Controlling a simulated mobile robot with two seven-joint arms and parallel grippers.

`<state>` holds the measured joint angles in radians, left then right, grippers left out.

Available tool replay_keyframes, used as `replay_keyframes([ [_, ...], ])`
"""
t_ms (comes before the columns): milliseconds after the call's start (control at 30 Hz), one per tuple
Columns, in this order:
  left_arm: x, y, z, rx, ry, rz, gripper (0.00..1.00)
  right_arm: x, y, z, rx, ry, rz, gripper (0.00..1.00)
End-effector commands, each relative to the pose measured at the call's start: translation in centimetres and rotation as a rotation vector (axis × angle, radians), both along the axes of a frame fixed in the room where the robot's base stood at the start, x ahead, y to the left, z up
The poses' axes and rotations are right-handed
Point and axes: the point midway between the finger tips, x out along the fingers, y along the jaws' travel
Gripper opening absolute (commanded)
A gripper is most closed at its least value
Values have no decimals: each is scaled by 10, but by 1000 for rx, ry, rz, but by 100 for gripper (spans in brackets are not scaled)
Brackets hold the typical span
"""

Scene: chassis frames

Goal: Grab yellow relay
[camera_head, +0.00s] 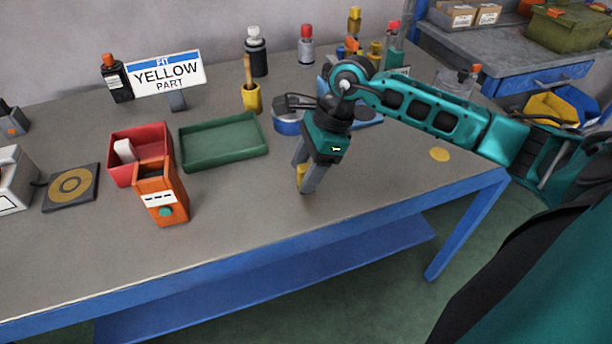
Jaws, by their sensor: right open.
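My right gripper (306,180) points down over the grey tabletop near the middle of the bench, with its jaws open. A small yellow part (301,173), which looks like the yellow relay, shows at its fingertips. The fingers hide some of it, and I cannot tell whether they touch it. A sign (167,73) at the back reads "FIT YELLOW PART". My left gripper is not in view.
On the bench (260,216), an orange device (161,193) stands before a red bin (126,142) holding a white item. A green tray (190,161) lies left of the gripper. Bottles and a blue bin stand behind. The front right is clear except for a yellow disc (439,154).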

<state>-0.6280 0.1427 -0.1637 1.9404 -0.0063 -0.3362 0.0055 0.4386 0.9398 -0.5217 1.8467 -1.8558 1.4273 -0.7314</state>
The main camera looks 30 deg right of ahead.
Motion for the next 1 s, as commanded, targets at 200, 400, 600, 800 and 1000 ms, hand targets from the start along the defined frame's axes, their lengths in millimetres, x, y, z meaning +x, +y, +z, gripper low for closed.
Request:
replay_keyframes([
  [200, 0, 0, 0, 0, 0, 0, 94, 0, 0, 0, 0, 0, -1, 46],
  [400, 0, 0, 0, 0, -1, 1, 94, 0, 0, 1, 1, 0, -1, 27],
  [600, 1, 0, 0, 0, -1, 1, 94, 0, 0, 1, 1, 0, -1, 8],
  [800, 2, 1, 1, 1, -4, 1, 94, 0, 0, 1, 1, 0, -1, 0],
  [1000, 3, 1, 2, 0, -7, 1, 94, 1, 0, 4, 1, -2, -1, 0],
])
